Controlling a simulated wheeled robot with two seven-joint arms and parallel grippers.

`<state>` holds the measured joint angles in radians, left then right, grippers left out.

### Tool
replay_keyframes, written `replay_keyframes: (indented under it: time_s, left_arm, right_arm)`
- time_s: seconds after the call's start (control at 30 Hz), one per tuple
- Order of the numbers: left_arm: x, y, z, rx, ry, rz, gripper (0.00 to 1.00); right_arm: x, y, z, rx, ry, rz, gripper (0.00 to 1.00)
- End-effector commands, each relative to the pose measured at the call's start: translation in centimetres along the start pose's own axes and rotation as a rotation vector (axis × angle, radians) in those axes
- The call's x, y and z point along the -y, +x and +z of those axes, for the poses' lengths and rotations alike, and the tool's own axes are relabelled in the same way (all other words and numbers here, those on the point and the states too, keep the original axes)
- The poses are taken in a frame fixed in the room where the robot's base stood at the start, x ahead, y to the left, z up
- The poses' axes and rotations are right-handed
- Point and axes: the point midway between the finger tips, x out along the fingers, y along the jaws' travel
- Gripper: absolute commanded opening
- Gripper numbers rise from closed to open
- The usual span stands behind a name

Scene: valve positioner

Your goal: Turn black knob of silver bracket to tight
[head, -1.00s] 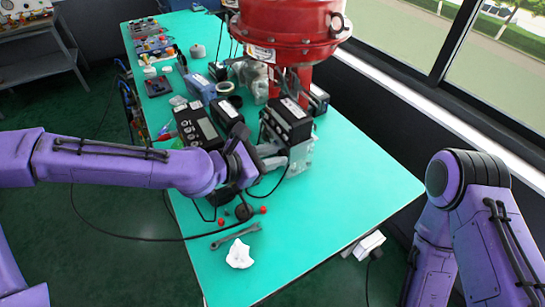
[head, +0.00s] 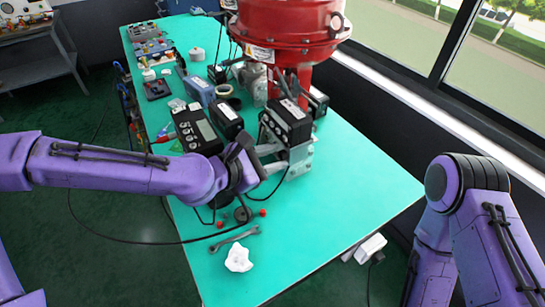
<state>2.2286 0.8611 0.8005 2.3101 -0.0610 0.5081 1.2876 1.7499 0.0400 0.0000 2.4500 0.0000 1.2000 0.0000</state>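The silver bracket (head: 299,160) is below and beside a black box-shaped device (head: 288,122), under the red actuator. My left gripper (head: 281,155) reaches it from the left, with its two grey fingers apart and their tips at the bracket's left side. The black knob cannot be made out; the fingers and the bracket cover that spot. I cannot tell whether the fingers touch or hold anything. My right arm (head: 470,220) is folded at the right edge, and its gripper is out of view.
A large red actuator (head: 288,25) stands behind the bracket. A black meter (head: 197,130) and other devices crowd the left of the green table (head: 350,190). A wrench (head: 235,239) and a white lump (head: 238,258) lie at the front. The table's right side is clear.

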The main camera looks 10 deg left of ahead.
Motion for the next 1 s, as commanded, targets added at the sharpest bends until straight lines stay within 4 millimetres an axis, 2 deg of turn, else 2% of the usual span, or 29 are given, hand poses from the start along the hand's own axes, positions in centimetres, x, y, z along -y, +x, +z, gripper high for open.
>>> replay_keyframes:
  time_s: [0.17,0.27,0.53,0.6,0.77,1.0]
  left_arm:
    - [0.0,-0.1,0.0,0.0,0.0,0.0,0.36]
    - [-0.1,-0.8,0.1,0.001,0.0,0.003,0.36]
    - [-0.2,-5.6,0.3,0.006,-0.004,0.005,0.36]
    - [-0.4,-6.2,0.7,-0.001,-0.007,-0.002,0.36]
    - [-0.4,-7.3,0.7,-0.001,-0.007,-0.003,0.36]
    - [-0.5,-9.5,0.9,0.0,-0.01,-0.002,0.36]
  right_arm:
    - [0.0,0.0,0.0,0.0,0.0,0.0,0.51]
    - [0.0,0.0,0.0,0.0,0.0,0.0,0.51]
    - [0.0,-0.5,-0.2,0.0,0.0,0.0,0.51]
    - [-0.2,-2.3,-0.9,0.0,0.0,0.0,0.51]
    - [-0.4,-4.9,-2.0,0.0,0.0,0.0,0.51]
    - [-0.9,-9.6,-4.0,0.0,0.0,0.0,0.51]
